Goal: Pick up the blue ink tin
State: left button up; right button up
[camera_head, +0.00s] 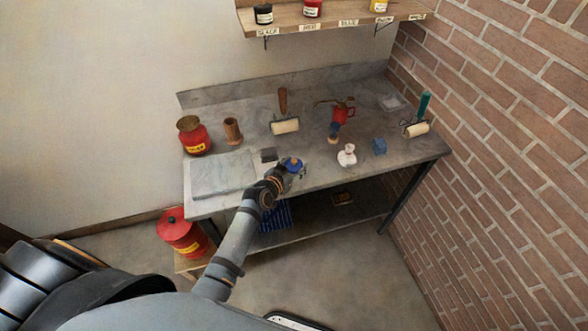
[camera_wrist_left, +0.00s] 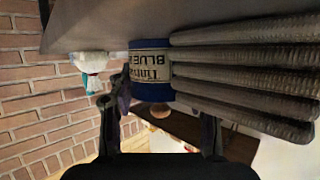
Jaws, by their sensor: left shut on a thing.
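The blue ink tin (camera_head: 292,164) stands near the front edge of the grey workbench (camera_head: 318,175). My left gripper (camera_head: 284,175) reaches over the front edge and is shut on the tin. I cannot tell whether the tin is clear of the bench top. My right gripper is not in view.
A grey slab (camera_head: 222,175) lies left of the tin; a small dark block (camera_head: 269,155) sits close behind-left. The wall shelf (camera_head: 335,22) holds tins.

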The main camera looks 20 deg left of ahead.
aim_at(293, 161)
pick_arm(q)
jog(key=shift+r, duration=0.1)
notch_tip(293, 161, up, 3)
jog(key=shift+w+f, duration=0.1)
jog(key=s+r+b, duration=0.1)
jog(key=s+r, duration=0.9)
jog(key=s, duration=0.4)
jog(key=shift+b, duration=0.4)
jog(key=shift+s, duration=0.1)
